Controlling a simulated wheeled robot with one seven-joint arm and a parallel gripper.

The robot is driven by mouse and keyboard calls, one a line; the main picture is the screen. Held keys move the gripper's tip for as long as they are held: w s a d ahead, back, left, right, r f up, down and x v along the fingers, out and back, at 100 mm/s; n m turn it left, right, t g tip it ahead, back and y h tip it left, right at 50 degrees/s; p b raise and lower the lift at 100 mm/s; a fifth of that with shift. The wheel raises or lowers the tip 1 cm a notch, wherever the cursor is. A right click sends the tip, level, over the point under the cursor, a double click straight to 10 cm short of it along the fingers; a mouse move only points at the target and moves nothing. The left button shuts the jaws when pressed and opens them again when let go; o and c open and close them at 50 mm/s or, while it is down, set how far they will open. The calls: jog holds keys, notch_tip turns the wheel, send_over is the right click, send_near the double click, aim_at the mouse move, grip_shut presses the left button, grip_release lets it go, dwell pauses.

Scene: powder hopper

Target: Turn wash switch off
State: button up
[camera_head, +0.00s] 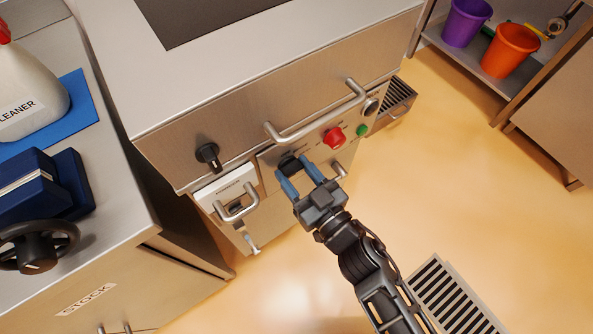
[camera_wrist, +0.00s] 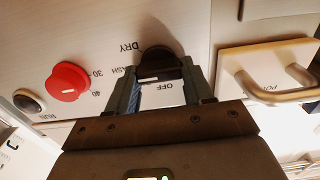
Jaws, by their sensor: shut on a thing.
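The wash switch is a black rotary knob (camera_wrist: 158,62) on the steel front panel, with the words DRY, WASH and OFF printed around it. A small pale mark shows at its lower left edge in the wrist view, near OFF; its exact setting is hard to tell. In the head view the knob (camera_head: 288,163) is partly hidden by the fingers. My gripper (camera_head: 298,172) reaches up to the panel with its blue-grey fingers on both sides of the knob. In the wrist view my gripper (camera_wrist: 161,82) is shut on the knob.
A red knob (camera_head: 334,137), a green button (camera_head: 361,130) and a long bar handle (camera_head: 318,116) sit right of and above the knob. A white drawer with a handle (camera_head: 236,205) is at left. Another black knob (camera_head: 208,154) is farther left.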

jog(key=shift+n, duration=0.5)
jog(key=n, duration=0.3)
jog(key=shift+n, duration=0.4)
jog(key=n, duration=0.2)
jog(key=n+b, duration=0.1)
jog(key=n, duration=0.1)
jog(key=shift+a+f+n, duration=0.15)
jog(key=shift+n, duration=0.15)
jog(key=n+b, duration=0.1)
jog(key=n, duration=0.3)
jog(key=shift+s, duration=0.1)
jog(key=shift+f+n+b, duration=0.1)
jog(key=shift+n+b, duration=0.35)
jog(key=shift+n, duration=1.75)
jog(key=o, duration=1)
